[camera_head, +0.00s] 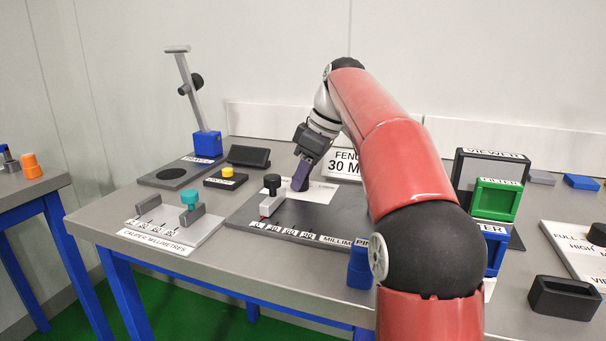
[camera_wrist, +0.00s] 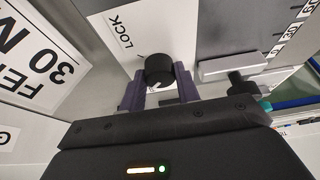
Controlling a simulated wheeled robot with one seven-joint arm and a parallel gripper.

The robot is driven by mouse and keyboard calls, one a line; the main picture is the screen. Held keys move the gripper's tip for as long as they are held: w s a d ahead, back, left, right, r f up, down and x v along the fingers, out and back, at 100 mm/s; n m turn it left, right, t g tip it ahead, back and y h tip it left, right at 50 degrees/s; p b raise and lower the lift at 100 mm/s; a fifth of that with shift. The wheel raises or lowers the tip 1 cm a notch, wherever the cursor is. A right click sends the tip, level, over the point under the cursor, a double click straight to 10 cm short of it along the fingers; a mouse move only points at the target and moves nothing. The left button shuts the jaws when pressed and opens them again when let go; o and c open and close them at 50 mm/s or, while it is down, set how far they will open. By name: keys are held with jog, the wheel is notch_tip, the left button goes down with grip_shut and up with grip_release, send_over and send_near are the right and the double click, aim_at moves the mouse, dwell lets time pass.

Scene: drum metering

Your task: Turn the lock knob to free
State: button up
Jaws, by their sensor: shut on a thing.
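The lock knob (camera_wrist: 160,69) is round and black with a pale line on it. It sits beside the word LOCK on a white label plate (camera_wrist: 135,28) in the wrist view. My gripper (camera_wrist: 160,88) has its two purple fingers on either side of the knob and is shut on it. In the head view my gripper (camera_head: 300,182) reaches down to the white plate (camera_head: 322,193) at the back of the dark fence board (camera_head: 300,222). The knob is hidden there by the fingers.
A small black-topped post (camera_head: 272,184) on the fence slider stands just left of my gripper. The fence sign (camera_head: 344,164) stands close behind it. A caliper board (camera_head: 175,222) with a teal knob (camera_head: 190,197) lies at left, and green and blue frames stand at right.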

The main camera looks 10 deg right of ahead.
dwell(0.3)
jog(key=o, duration=1)
jog(key=v, duration=0.5)
jog(key=shift+d, duration=0.25)
jog(key=s+d, duration=0.2)
jog(key=d, duration=0.1)
jog(key=s+d, duration=0.2)
jog(key=d, duration=0.1)
jog(key=s+d+b, duration=0.1)
jog(key=s+d, duration=0.1)
jog(key=d, duration=0.1)
jog(key=shift+s+d, duration=0.25)
jog(key=shift+d, duration=0.05)
